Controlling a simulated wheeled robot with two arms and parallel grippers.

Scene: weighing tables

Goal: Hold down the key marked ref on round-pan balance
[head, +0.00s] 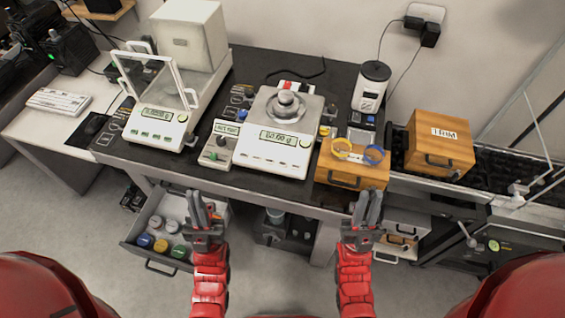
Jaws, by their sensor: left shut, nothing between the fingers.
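The round-pan balance (272,158) is the white one in the middle of the dark table. A metal weight-like piece (286,104) stands on its round pan, and its display (286,138) reads about 00.00 g. A row of small keys (270,163) lies on its front face; their markings are too small to read, so I cannot tell which is ref. My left gripper (200,198) is shut and empty in front of the table edge, left of and nearer than the balance. My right gripper (369,195) is in front of the wooden drawer box; its finger gap is unclear.
A glass-shielded balance (160,124) stands at the left and a small meter (219,146) beside the round-pan balance. A wooden box (352,171) with yellow and blue rings sits right. An open drawer (185,262) with jars projects below my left gripper.

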